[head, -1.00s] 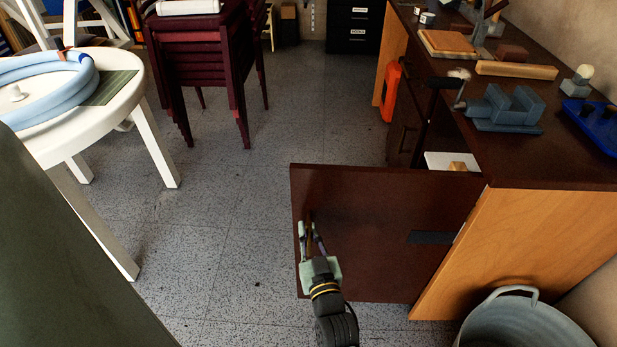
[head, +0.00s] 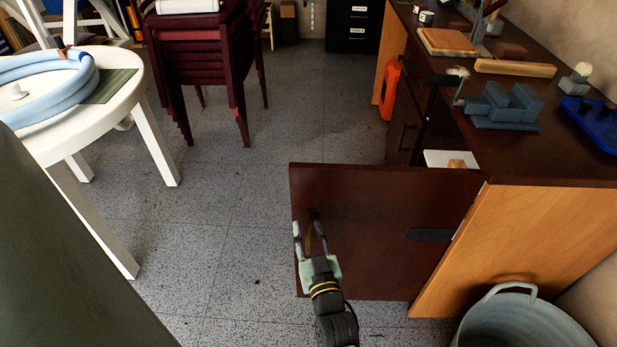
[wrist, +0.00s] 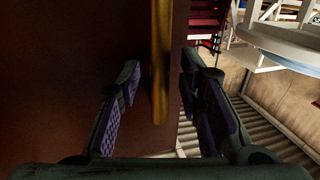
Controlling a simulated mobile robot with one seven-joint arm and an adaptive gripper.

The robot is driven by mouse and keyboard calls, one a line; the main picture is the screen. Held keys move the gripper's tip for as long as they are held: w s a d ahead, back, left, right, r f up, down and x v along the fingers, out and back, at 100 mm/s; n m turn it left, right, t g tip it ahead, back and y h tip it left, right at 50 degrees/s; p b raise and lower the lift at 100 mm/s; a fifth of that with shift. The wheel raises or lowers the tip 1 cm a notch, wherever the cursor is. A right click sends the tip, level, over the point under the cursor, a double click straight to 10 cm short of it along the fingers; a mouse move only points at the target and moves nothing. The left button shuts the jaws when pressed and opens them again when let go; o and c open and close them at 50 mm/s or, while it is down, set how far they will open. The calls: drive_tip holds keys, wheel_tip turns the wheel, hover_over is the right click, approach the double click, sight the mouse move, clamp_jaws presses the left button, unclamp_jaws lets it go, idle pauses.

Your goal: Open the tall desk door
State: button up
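The dark red-brown desk door (head: 375,215) stands swung wide open, sticking out from the desk front toward the left. A brass-coloured bar handle (wrist: 160,60) runs upright near the door's free edge. In the head view the handle is small and partly hidden by the fingers. My gripper (head: 309,232) is in front of the door at this edge. In the wrist view my gripper (wrist: 165,105) is open, one finger on each side of the handle, with gaps showing between fingers and bar. The right finger lies beyond the door's edge.
The desk (head: 560,165) carries a blue-grey vise, wood blocks and a blue tray. A grey bucket (head: 520,318) stands by its side panel. A white round table (head: 110,115) and stacked dark red chairs (head: 200,60) stand left. The floor (head: 220,200) between is clear.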

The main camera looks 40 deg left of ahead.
wheel_tip(320, 180, up, 10)
idle(0.6)
idle(0.5)
